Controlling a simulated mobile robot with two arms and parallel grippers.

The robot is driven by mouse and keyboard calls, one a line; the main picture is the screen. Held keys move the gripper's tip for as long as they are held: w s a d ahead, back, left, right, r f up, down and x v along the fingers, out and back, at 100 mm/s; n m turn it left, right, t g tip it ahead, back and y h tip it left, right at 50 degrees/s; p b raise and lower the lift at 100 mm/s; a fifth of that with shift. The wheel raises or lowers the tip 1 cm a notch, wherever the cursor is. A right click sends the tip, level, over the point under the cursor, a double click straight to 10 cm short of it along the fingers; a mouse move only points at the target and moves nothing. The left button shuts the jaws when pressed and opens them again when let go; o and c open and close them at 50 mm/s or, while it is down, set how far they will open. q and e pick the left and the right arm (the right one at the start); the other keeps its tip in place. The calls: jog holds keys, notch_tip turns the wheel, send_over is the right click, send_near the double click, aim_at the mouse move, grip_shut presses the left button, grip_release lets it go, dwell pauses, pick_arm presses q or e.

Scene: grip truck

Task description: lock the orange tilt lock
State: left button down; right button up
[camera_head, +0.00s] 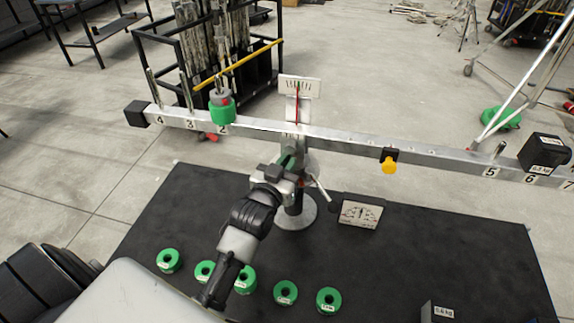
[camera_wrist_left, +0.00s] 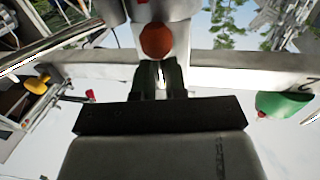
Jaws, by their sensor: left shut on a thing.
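The orange tilt lock (camera_wrist_left: 155,40) shows in the left wrist view as a round orange-brown knob on the pale post of the balance. In the head view it is hidden behind my left gripper. My left gripper (camera_head: 288,162) reaches the post just below the beam (camera_head: 345,141). In the left wrist view its dark fingers (camera_wrist_left: 158,82) are close together, shut on the lock, with their tips at the knob's lower edge. The exact contact is partly hidden. My right gripper is not in view.
A green weight (camera_head: 222,110) sits on the beam's left arm and a black block (camera_head: 543,151) on its right. A yellow knob (camera_head: 389,165) hangs below the beam. Several green rings lie on the black table (camera_head: 440,250). An angle dial (camera_head: 360,213) stands right of the post.

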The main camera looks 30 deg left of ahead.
pick_arm(q)
jog(key=a+m+p, duration=0.1)
jog(key=m+p, duration=0.1)
jog(key=p, duration=0.1)
jog(key=m+g+p, duration=0.1)
jog(key=m+p, duration=0.2)
jog(key=s+a+r+m+g+p, duration=0.1)
jog(key=m+p, duration=0.2)
jog(key=shift+a+y+p, duration=0.3)
jog(key=shift+y+p, duration=0.05)
jog(key=shift+y, duration=0.05)
jog(key=m+p, duration=0.1)
jog(key=m, duration=0.1)
jog(key=r+m+y+p, duration=0.1)
jog(key=m+p, duration=0.1)
jog(key=a+r+m+p, duration=0.1)
jog(key=m+p, duration=0.1)
jog(key=shift+r+g+y, duration=0.1)
jog(key=shift+g+y, duration=0.2)
jog(key=shift+g, duration=0.1)
jog(key=shift+a+r+m+p, duration=0.1)
jog(key=shift+r+m+p, duration=0.2)
jog(key=shift+m, duration=0.5)
jog(key=shift+y, duration=0.3)
jog(key=c, duration=1.4)
grip_release()
jog(key=shift+r, duration=0.1)
jog(key=o, duration=0.3)
jog(key=shift+a, duration=0.2)
